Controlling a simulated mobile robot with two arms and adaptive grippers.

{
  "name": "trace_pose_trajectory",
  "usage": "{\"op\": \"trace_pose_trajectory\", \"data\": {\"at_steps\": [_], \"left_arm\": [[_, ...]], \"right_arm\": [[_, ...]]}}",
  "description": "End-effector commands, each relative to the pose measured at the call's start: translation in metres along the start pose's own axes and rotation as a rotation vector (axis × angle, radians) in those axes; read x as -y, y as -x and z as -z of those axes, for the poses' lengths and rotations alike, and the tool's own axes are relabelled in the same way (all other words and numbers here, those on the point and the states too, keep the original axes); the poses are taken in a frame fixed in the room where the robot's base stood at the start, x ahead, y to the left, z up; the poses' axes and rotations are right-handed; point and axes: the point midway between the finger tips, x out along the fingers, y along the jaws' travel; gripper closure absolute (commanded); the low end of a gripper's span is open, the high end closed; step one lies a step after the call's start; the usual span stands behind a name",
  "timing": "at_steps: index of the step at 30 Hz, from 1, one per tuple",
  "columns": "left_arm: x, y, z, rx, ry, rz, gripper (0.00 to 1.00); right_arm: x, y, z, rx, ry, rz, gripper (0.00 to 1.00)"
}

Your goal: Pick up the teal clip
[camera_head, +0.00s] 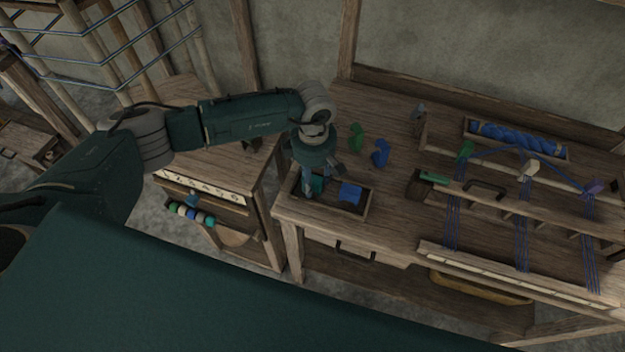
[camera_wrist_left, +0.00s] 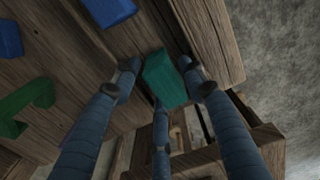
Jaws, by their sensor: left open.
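The teal clip (camera_head: 318,183) is a small block in the left part of a shallow wooden tray (camera_head: 366,206), partly hidden by my left gripper. My left gripper (camera_head: 317,189) points down over the tray, with its fingers around the clip's place. In the left wrist view the teal clip (camera_wrist_left: 164,78) shows between the spread fingers of the left gripper (camera_wrist_left: 160,84). The fingers are open; I cannot tell whether any of them touches the clip. My right gripper is in neither view.
A blue block (camera_head: 350,193) lies in the same tray, to the right. A green piece (camera_head: 356,137) and a blue piece (camera_head: 380,152) stand behind the tray. The loom frame with blue threads (camera_head: 522,240) fills the right side. Bare tabletop lies between.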

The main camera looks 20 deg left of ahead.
Motion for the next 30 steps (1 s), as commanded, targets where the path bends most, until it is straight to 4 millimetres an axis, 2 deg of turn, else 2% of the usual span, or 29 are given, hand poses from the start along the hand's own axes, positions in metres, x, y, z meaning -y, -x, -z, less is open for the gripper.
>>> {"op": "trace_pose_trajectory", "data": {"at_steps": [4,8,9,18,23,26,30], "left_arm": [[0.000,0.000,0.000,0.000,0.000,0.000,0.59],[0.000,0.000,0.000,0.000,0.000,0.001,0.85],[0.000,0.000,0.000,0.000,0.000,0.001,0.87],[0.000,0.001,0.000,0.001,0.000,0.000,0.88],[-0.001,0.009,-0.001,0.002,0.000,-0.001,0.88],[-0.001,0.022,0.000,0.001,-0.001,-0.004,0.88],[-0.002,0.050,0.000,0.002,-0.002,-0.006,0.88]], "right_arm": [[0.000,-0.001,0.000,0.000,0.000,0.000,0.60],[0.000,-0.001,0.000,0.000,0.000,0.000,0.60],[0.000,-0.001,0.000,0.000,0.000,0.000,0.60],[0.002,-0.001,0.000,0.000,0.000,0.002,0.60],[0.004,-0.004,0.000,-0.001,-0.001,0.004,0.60],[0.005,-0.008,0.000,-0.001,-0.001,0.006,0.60],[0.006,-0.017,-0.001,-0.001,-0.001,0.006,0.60]]}}
